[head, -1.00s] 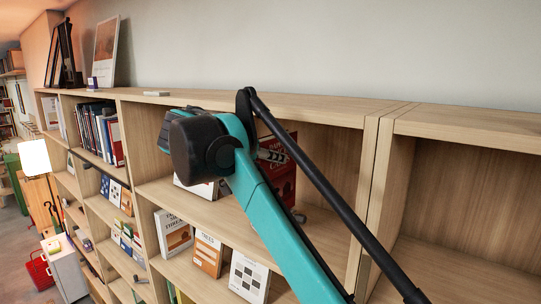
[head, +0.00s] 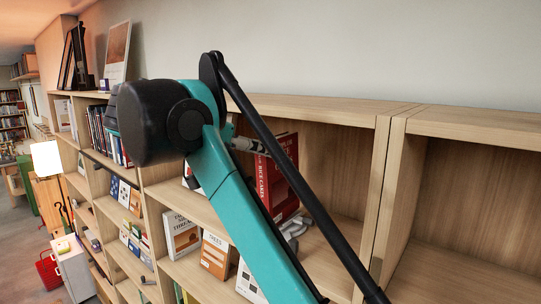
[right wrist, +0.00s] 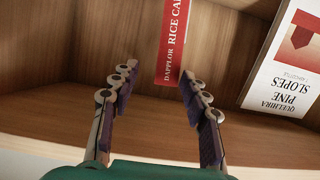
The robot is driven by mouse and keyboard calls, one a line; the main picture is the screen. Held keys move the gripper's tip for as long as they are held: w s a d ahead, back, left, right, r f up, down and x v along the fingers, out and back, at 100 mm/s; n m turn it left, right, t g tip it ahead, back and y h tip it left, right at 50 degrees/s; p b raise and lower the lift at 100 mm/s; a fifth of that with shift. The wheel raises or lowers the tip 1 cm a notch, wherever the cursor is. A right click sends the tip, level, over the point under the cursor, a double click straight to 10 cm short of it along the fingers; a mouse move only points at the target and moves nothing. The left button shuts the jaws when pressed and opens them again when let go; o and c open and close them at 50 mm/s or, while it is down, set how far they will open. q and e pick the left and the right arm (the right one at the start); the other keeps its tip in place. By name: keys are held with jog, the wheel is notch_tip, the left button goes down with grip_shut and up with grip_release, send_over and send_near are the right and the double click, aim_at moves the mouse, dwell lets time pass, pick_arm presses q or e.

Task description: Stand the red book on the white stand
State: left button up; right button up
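The red book (head: 285,165) stands upright in an upper bay of the bookcase, partly hidden by my right arm. Its spine shows in the right wrist view (right wrist: 173,42) with "Dapplor Rice Ca..." on it. My right gripper (right wrist: 159,72) is open, its two fingers wide apart. The spine appears between the fingertips, closer to the picture-right one; I cannot tell whether they touch. In the head view grey finger parts (head: 292,229) show by the book's foot. My left gripper is not in view. I cannot make out a white stand.
A white book, "Quelhira Pine Slopes" (right wrist: 290,75), stands beside the red one in the right wrist view. The shelf below holds several books, including an orange-and-white one (head: 214,255). A framed picture (head: 117,52) stands on the bookcase top. The right-hand bay (head: 465,215) looks empty.

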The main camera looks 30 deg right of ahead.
jog(key=shift+v, duration=1.2)
